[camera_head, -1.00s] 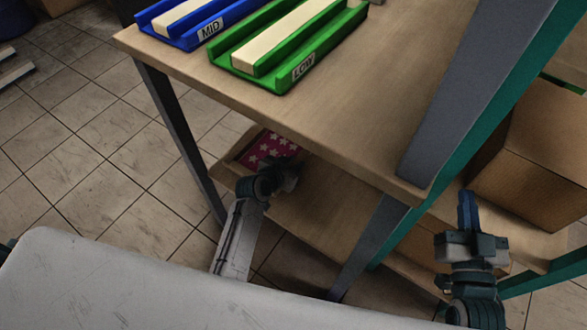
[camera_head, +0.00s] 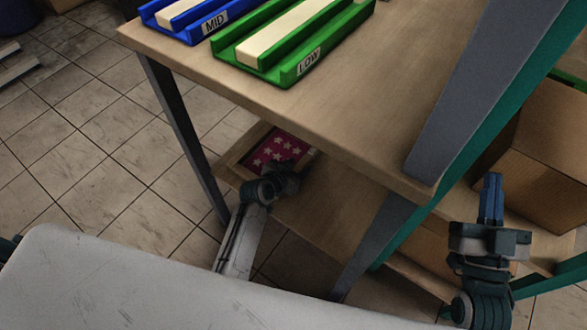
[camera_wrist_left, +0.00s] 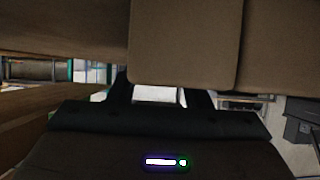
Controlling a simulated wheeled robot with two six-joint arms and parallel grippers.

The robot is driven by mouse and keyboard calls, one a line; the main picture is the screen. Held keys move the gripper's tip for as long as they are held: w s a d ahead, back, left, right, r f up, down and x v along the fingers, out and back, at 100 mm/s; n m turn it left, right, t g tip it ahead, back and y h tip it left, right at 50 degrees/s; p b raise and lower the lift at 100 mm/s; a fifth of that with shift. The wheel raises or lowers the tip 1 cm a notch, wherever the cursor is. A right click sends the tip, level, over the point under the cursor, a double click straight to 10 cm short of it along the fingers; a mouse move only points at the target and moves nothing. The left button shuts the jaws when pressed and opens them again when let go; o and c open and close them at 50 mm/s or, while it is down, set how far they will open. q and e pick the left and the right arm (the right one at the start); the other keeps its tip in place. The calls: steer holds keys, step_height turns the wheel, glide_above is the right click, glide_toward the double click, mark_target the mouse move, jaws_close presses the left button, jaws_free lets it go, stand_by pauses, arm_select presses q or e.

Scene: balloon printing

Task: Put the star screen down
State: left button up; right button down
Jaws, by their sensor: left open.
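The star screen (camera_head: 278,149), a pink panel with white stars in a wooden frame, lies on the lower shelf (camera_head: 318,217) under the table's near edge in the head view. My left gripper (camera_head: 298,172) is at its near side and covers part of the frame. In the left wrist view my left gripper (camera_wrist_left: 160,92) is open, with a light gap between its dark fingers and brown surfaces close above. I cannot tell there whether it touches the screen. My right gripper (camera_head: 491,198) is shut and empty, pointing up at the right.
The tabletop (camera_head: 365,105) overhangs the shelf. A blue MID tray (camera_head: 180,33) and a green LOW tray (camera_head: 285,77) stand on it. A grey table leg (camera_head: 372,240) stands between my arms. A cardboard box (camera_head: 540,150) is at the right.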

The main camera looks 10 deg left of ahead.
arm_select(q)
steer(key=shift+s+a+r, duration=0.1)
steer(key=shift+s+r, duration=0.05)
steer(key=shift+s, duration=0.05)
steer(key=p+v, duration=0.2)
steer(key=v, duration=0.9)
steer(key=shift+s+a+r, duration=0.15)
steer(key=shift+s, duration=0.05)
steer(key=s+a+r+n+t+y, duration=0.1)
steer(key=s+a+r+n+t, duration=0.1)
steer(key=s+r, duration=0.3)
steer(key=s+a+r+n+t+y, duration=0.2)
steer(key=s+a+r, duration=0.3)
steer(key=r, duration=0.5)
steer(key=shift+s, duration=0.6)
arm_select(e)
step_height(320, 180, down, 12)
steer(key=s+g, duration=0.2)
steer(key=g, duration=0.5)
steer(key=shift+a+f+m+g, duration=0.25)
steer(key=shift+a+m+g, duration=0.1)
steer(key=shift+m+g, duration=0.05)
arm_select(q)
steer(key=shift+a, duration=0.15)
